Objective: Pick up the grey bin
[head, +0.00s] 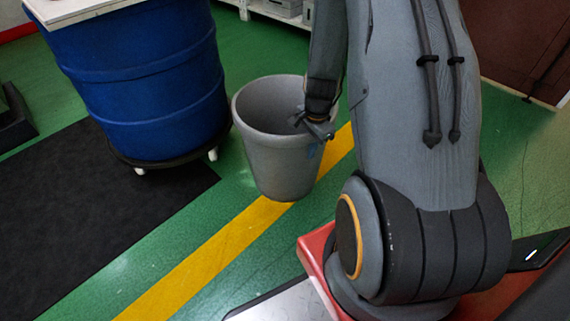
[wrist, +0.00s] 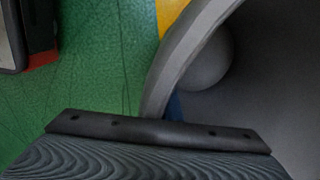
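The grey bin (head: 277,160) stands upright in the head view, over the yellow floor line. I cannot tell for sure whether its base touches the floor. My gripper (head: 314,127) is at the right side of the bin's rim, with one part inside the mouth and another by the rim. In the wrist view the bin's rim (wrist: 182,58) runs down to the dark edge of my gripper, with the bin's inside at right. The fingertips are hidden there, so the grip on the rim is unclear.
A large blue drum (head: 150,85) on a wheeled base stands left of the bin, with a pale board (head: 80,10) on top. A black mat (head: 90,200) lies at left. A white shelf (head: 262,12) is behind.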

